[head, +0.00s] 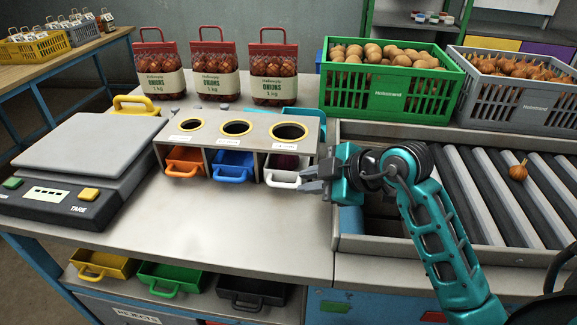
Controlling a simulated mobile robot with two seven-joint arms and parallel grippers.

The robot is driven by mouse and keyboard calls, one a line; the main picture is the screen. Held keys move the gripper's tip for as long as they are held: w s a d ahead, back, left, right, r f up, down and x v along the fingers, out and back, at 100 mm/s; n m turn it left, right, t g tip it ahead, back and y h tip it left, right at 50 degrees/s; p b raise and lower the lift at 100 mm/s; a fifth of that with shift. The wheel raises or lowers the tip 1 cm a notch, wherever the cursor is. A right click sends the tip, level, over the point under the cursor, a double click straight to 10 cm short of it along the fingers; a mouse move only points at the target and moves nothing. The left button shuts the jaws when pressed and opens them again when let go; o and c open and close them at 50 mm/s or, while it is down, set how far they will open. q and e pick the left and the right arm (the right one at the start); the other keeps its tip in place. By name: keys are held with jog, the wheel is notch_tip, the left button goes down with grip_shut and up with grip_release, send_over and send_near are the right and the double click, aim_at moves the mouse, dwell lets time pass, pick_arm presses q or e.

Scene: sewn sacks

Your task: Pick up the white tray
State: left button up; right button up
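The white tray (281,178) sits in the right-hand slot of the grey three-hole stand, below the right hole. Its handle faces the front, and something dark purple shows inside it. My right gripper (303,181) comes in from the right with its fingertips at the right end of the tray's front. Its two fingers look parted, with nothing clearly between them. Contact with the handle cannot be made out. My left gripper is not in view.
The orange tray (185,162) and blue tray (232,165) fill the stand's other slots. A scale (90,150) stands left. Onion sacks (215,75) stand behind. A green crate (390,95) and roller conveyor (500,190) are right. The front bench top (230,235) is clear.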

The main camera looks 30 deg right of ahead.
aim_at(286, 184)
jog(key=x, duration=0.6)
jog(key=shift+w+a+f, duration=0.15)
jog(key=shift+w+a, duration=0.05)
jog(key=shift+w, duration=0.1)
grip_shut()
